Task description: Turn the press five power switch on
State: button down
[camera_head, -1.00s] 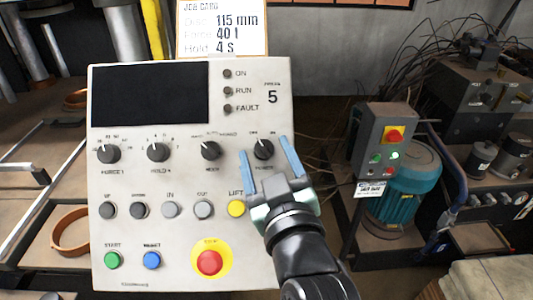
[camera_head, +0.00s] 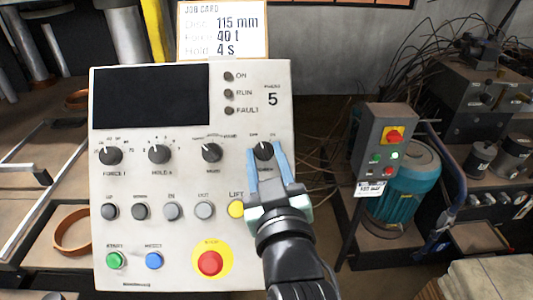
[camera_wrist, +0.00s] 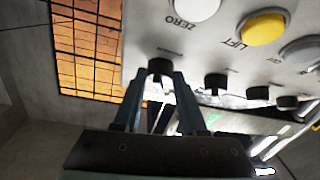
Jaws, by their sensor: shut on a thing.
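The press five panel (camera_head: 180,275) is a light grey board facing me, marked with a 5. Its power switch (camera_head: 263,150) is a black rotary knob at the upper right, with a white pointer line tilted slightly left of straight up. My gripper (camera_head: 265,158) has its blue fingers on either side of the knob and is shut on it. In the wrist view the power switch (camera_wrist: 160,68) sits between the two fingertips (camera_wrist: 159,80). The ON lamp (camera_head: 228,76) looks dark, and the display (camera_head: 151,95) is black.
Other knobs stand left of the switch, including the mode knob (camera_head: 211,152). Below are several buttons, the yellow lift button (camera_head: 236,209) and the red stop button (camera_head: 210,262). A job card (camera_head: 222,30) stands above. A green motor (camera_head: 398,185) is at the right.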

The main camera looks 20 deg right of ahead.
jog(key=m+h, duration=0.2)
jog(key=m, duration=0.1)
jog(key=shift+a+g+p, duration=0.25)
jog(key=shift+g+p, duration=0.05)
jog(key=m+h+b, duration=0.1)
jog(key=m+g+h, duration=0.1)
jog(key=m, duration=0.1)
jog(key=shift+w+a+f+m+h+b, duration=0.1)
jog(key=shift+w+a+m+h+b, duration=0.05)
jog(key=shift+m+h+b, duration=0.2)
jog(key=m+g+h+b, duration=0.1)
jog(key=m, duration=0.1)
jog(key=m+g+h+b, duration=0.1)
jog(key=m, duration=0.1)
jog(key=shift+w+a+m+b, duration=0.1)
jog(key=shift+m+b, duration=0.15)
jog(key=shift+b, duration=0.15)
jog(key=shift+r+m+g+h+b, duration=0.2)
jog(key=shift+m+g+h+b, duration=0.7)
jog(key=shift+m, duration=0.8)
jog(key=shift+g, duration=0.3)
jog(key=shift+c, duration=2.3)
grip_release()
